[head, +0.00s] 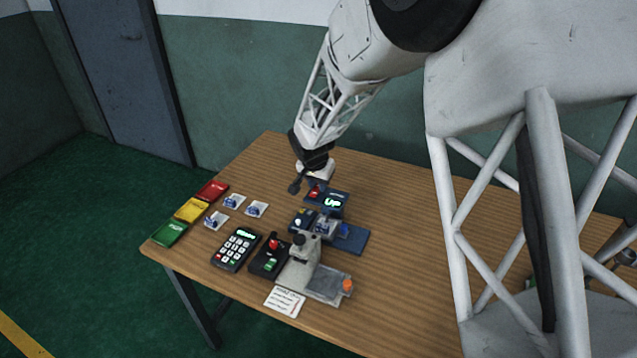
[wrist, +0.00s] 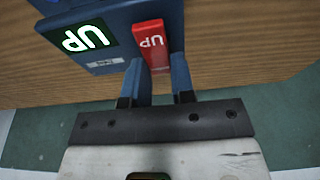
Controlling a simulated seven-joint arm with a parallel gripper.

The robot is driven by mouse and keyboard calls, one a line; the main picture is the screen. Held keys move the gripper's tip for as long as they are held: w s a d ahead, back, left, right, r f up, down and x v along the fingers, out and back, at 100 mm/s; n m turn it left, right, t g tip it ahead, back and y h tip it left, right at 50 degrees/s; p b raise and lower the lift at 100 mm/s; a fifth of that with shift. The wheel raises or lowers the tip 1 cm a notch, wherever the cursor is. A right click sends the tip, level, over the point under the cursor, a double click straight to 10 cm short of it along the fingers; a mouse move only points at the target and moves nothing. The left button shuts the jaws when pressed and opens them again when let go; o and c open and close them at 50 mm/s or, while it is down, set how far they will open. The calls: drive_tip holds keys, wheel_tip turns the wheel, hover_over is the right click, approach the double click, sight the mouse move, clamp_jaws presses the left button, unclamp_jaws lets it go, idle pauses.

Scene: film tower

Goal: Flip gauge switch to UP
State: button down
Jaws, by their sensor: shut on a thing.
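The red switch (wrist: 151,41), marked UP, is on the gauge beside the display.
In front of the gauge stand a blue device (head: 349,238), a grey microscope-like stand (head: 303,262), a black box with a red knob (head: 268,256) and a keypad (head: 236,248). Red, yellow and green trays (head: 192,210) line the left edge.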

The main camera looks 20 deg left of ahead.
sight(314, 194)
drive_tip(key=shift+s+r+t, duration=0.1)
drive_tip(key=shift+s+t, duration=0.1)
drive_tip(key=shift+t, duration=0.9)
drive_tip(key=c, duration=1)
unclamp_jaws()
drive_tip(key=shift+o, duration=0.2)
drive_tip(key=shift+s+r, duration=0.1)
drive_tip(key=shift+r, duration=0.1)
drive_tip(key=shift+v, duration=3.75)
drive_tip(key=shift+d, duration=0.1)
